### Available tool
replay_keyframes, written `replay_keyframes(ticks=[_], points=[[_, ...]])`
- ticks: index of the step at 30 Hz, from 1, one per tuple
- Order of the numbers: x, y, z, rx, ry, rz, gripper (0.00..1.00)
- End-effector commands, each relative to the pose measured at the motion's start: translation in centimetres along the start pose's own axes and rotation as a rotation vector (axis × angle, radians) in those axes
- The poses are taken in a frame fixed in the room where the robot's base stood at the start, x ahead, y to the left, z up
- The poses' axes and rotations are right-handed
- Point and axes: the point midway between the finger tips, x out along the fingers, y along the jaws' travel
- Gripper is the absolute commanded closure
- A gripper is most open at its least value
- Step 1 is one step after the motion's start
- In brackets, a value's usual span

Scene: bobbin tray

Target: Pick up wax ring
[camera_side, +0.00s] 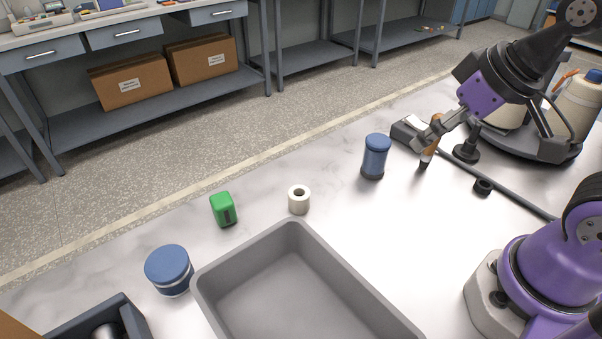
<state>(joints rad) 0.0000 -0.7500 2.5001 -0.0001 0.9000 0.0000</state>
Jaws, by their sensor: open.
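A short cream cylinder with a dark hole through its top (299,199), which looks like the wax ring, stands upright on the pale marbled table just behind the grey tray. My gripper (421,143) is at the upper right, open, well to the right of and farther back than the cream ring. A small upright brown and black object (428,156) shows right at the fingertips. I cannot tell whether it touches them. The grey tray (345,268) is empty where it shows, and its near end is cut off by the frame.
A green block (223,210) and a blue-lidded round container (169,270) stand left of the ring. A blue jar (375,157) stands between ring and gripper. A black ring (483,186) and thread cone stand (553,150) are at right. A dark box (100,322) is at lower left.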

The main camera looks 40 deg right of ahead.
Motion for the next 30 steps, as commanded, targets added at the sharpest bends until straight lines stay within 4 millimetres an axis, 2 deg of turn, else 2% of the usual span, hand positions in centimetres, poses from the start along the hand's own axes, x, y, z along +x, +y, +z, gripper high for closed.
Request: replay_keyframes(ticks=[7, 11, 14, 18, 21, 24, 30], points=[[0.1, -0.1, -0.1, -0.01, -0.002, -0.003, 0.18], [0.8, -0.9, -1.5, -0.112, -0.03, -0.034, 0.18], [2.4, -2.4, -3.5, -0.276, -0.064, -0.094, 0.18], [5.8, -4.9, -6.3, -0.537, -0.097, -0.212, 0.18], [8.3, -6.6, -7.6, -0.692, -0.103, -0.297, 0.18], [10.5, -7.9, -8.2, -0.804, -0.1, -0.365, 0.18], [12.8, -9.2, -8.3, -0.897, -0.092, -0.426, 0.18]])
